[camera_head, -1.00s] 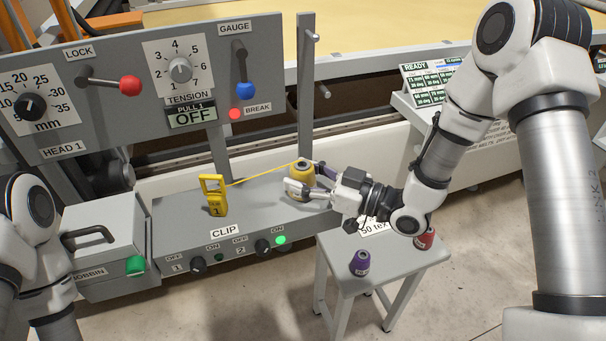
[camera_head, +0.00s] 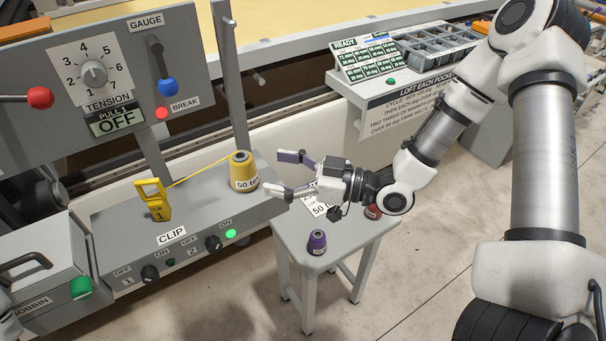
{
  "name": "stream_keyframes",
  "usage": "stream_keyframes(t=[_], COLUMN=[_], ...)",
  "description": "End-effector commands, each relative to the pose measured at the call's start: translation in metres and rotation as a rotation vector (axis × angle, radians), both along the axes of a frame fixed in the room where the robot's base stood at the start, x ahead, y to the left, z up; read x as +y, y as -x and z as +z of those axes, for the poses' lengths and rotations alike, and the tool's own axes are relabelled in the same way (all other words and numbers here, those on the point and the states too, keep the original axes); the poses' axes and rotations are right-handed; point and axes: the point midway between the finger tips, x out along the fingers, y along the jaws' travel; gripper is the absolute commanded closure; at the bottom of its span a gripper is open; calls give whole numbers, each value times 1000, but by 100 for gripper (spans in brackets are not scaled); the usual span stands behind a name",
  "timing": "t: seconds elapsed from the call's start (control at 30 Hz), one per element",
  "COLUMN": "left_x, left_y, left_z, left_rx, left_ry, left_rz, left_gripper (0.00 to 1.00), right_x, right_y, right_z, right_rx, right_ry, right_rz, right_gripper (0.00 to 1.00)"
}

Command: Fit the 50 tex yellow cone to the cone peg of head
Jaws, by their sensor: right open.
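The yellow cone (camera_head: 243,172), labelled 50 te(x), stands upright at the right end of the grey head ledge (camera_head: 200,212). A yellow thread runs from its top to the yellow clip (camera_head: 153,200) marked 1. The peg under the cone is hidden, so I cannot see how it is seated. My right gripper (camera_head: 281,174) is open and empty just right of the cone, with its fingers apart from it. My left gripper is not in view; only a sliver of my left arm shows at the lower left edge.
A grey stool (camera_head: 345,240) below the ledge carries a purple cone (camera_head: 317,242) and a red cone (camera_head: 373,212), partly hidden by my right arm. A grey post (camera_head: 234,80) rises behind the yellow cone. A compartment tray (camera_head: 435,48) stands at the back right.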

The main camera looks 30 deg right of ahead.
Motion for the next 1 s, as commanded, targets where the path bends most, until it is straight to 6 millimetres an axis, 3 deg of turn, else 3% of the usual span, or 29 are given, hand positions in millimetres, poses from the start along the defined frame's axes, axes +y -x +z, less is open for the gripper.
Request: stream_keyframes(t=[0.4, 1.0], left_x=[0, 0], left_y=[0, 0], left_z=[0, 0], left_rx=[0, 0], left_ry=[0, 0], left_rz=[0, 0], left_gripper=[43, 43], right_x=[-33, -35], right_y=[30, 34], right_z=[0, -1], right_rx=[-1, -1], right_ry=[-4, 0], right_rz=[-3, 2], right_gripper=[19, 19])
